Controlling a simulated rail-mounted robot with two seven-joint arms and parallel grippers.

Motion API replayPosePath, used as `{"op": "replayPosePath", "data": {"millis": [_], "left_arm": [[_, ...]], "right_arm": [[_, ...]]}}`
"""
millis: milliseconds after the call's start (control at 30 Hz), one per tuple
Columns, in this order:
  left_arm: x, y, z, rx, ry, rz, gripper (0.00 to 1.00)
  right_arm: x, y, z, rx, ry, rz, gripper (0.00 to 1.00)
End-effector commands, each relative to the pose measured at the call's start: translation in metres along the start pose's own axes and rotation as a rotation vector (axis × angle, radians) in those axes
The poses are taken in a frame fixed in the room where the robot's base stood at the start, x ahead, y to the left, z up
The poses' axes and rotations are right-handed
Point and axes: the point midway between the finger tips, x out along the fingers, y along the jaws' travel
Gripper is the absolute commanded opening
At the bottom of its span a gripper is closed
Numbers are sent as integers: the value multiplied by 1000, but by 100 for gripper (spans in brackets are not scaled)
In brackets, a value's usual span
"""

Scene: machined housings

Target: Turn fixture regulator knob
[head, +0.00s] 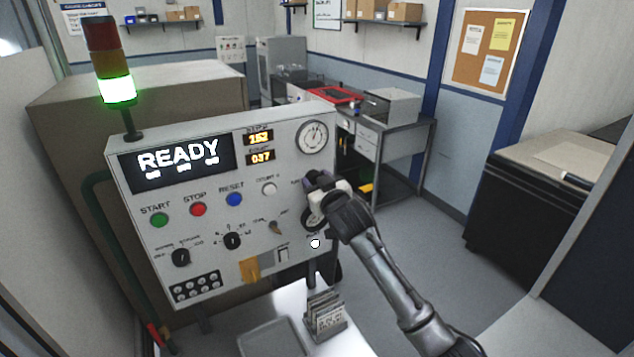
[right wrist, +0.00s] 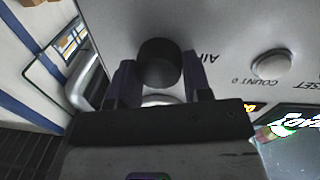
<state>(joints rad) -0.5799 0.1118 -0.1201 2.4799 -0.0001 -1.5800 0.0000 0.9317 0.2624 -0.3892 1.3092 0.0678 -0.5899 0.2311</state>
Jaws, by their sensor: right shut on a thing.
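The regulator knob (right wrist: 158,62) is a dark, short cylinder on the light grey control panel (head: 215,140), beside lettering that starts with "AI". In the right wrist view it sits between the two fingers of my right gripper (right wrist: 160,82), which is shut on it. In the head view my right gripper (head: 318,184) is at the panel's right side, below the round gauge (head: 313,136), and hides most of the knob. Which way the knob is turned cannot be told. My left gripper is not in view.
The panel has a READY display (head: 177,162), green, red and blue buttons, and dark selector knobs (head: 232,241). A lit green stack light (head: 117,90) stands on top. Below, a rack of plates (head: 326,318) sits on a white surface. Floor to the right is clear.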

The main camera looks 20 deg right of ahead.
Motion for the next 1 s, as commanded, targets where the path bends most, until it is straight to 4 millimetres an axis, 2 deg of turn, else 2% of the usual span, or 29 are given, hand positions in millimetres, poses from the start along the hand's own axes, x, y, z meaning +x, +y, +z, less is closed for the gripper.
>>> {"op": "replayPosePath", "data": {"millis": [267,1000], "left_arm": [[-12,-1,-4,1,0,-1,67],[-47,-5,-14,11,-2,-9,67]], "right_arm": [[0,1,-2,-159,11,3,21],[0,-1,-1,-857,65,10,21]]}}
